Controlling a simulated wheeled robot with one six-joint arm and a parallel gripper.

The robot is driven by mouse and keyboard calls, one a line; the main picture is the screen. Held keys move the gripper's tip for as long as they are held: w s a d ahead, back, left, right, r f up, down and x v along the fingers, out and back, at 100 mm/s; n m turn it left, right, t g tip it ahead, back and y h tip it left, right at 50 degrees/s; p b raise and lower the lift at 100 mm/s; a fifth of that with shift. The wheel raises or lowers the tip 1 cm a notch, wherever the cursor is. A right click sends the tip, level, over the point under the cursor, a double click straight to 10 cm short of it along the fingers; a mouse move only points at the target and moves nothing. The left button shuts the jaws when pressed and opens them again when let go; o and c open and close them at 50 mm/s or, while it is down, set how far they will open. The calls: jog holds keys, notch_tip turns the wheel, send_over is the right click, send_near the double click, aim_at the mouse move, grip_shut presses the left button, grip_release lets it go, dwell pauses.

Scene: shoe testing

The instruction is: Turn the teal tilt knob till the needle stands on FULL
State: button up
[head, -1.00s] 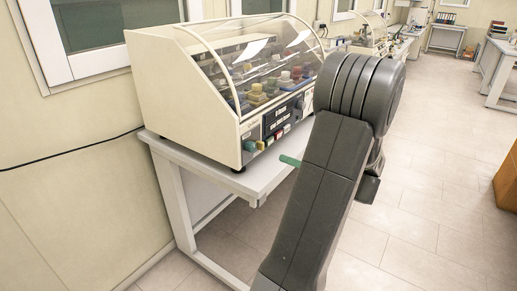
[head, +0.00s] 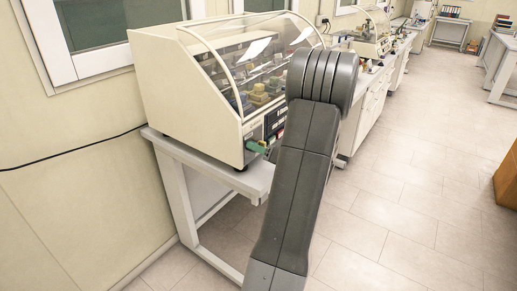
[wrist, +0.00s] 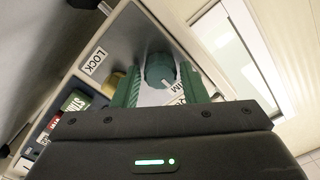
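The teal tilt knob (wrist: 160,72) sits on the cream panel of the machine (head: 185,85), at its near lower corner. In the wrist view my gripper (wrist: 160,86) has one green finger on each side of the knob. The fingers stand apart, with pale panel showing between them; I cannot tell whether either touches the knob. In the head view a green finger (head: 257,147) reaches the panel at the knob's place. A white label beside the knob is partly covered, with only its last letters showing. The needle and the FULL mark are not visible in either view.
A LOCK label (wrist: 95,60), a yellowish knob (wrist: 117,82) and a green START label (wrist: 75,101) lie left of the knob in the wrist view. The machine stands on a white table (head: 165,143) by the wall. The floor at right (head: 410,200) is clear.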

jog(key=c, duration=0.7)
jog(key=shift+f+m+b, duration=0.1)
jog(key=shift+m+b, duration=0.2)
jog(key=shift+b, duration=0.15)
jog(key=shift+m, duration=10.8)
